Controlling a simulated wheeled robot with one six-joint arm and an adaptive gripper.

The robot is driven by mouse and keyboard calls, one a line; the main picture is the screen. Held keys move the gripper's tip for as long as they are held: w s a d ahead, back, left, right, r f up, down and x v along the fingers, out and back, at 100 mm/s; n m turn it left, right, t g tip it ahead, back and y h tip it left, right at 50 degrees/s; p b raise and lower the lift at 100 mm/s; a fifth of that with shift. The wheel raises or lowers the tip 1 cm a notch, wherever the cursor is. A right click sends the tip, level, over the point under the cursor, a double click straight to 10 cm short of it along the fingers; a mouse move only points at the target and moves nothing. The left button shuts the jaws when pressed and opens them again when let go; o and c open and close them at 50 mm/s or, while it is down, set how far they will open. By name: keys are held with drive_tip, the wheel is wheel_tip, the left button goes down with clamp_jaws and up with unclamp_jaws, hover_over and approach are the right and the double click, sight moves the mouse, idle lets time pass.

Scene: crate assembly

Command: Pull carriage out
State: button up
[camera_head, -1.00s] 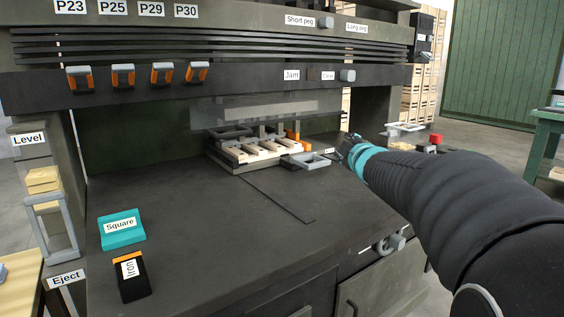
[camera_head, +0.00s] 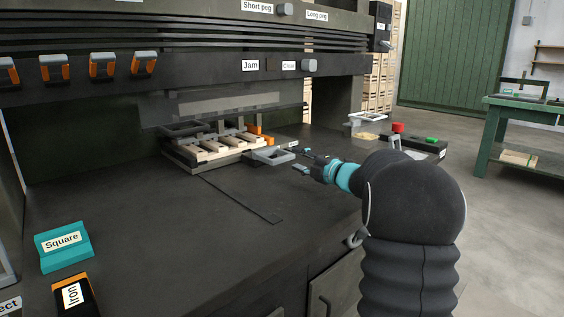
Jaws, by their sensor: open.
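The carriage (camera_head: 172,162) sits on the dark worktop at the back, under the machine's clear guard. It is a low dark frame with several pale wooden slats (camera_head: 222,146) lying across it. A grey loop handle (camera_head: 272,155) sticks out at its right end, with an orange block (camera_head: 266,139) behind it. My gripper (camera_head: 305,160) is right of the handle, pointing left toward it. Its jaws are open and empty, with a small gap to the handle. My arm hides part of the worktop's right side.
A thin dark slot line (camera_head: 240,198) runs across the clear worktop. A box with a red button (camera_head: 398,127) stands at right. A green table (camera_head: 520,108) is farther right.

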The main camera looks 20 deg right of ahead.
sight(285, 160)
wheel_tip(285, 160, down, 2)
drive_tip(key=shift+f, duration=0.1)
drive_tip(key=p+x, duration=0.1)
drive_tip(key=x, duration=0.6)
drive_tip(key=shift+w+a, duration=0.15)
drive_tip(key=shift+w, duration=0.1)
clamp_jaws()
